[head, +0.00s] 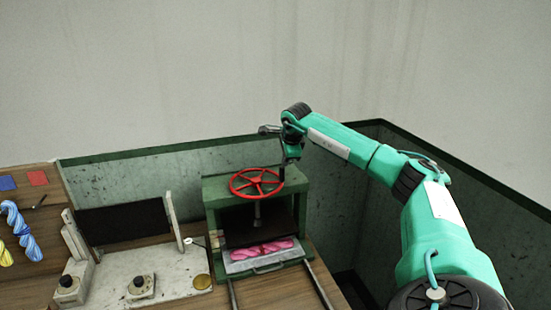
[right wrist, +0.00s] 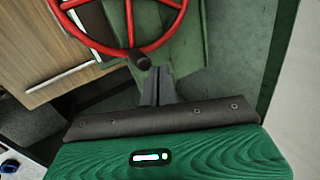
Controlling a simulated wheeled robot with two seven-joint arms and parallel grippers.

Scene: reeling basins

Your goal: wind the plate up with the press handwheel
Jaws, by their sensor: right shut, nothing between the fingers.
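The red handwheel (head: 256,183) lies flat on top of the green press frame (head: 215,192) in the head view. Its rim and spokes also show at the top of the right wrist view (right wrist: 131,22), with a dark knob (right wrist: 139,60) at the rim. The dark press plate (head: 240,222) is inside the frame, above a tray with a pink skein. My right gripper (head: 283,178) is at the wheel's right edge, pointing down. Its fingers (right wrist: 155,75) are shut and empty, with the tips close beside the knob; contact cannot be told. My left gripper is out of view.
The tray (head: 240,267) holding the pink skein (head: 262,250) sits at the press front, between two rails. A pale board with knobs (head: 115,270) and a dark panel (head: 125,222) stand left. Green walls enclose the back and right.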

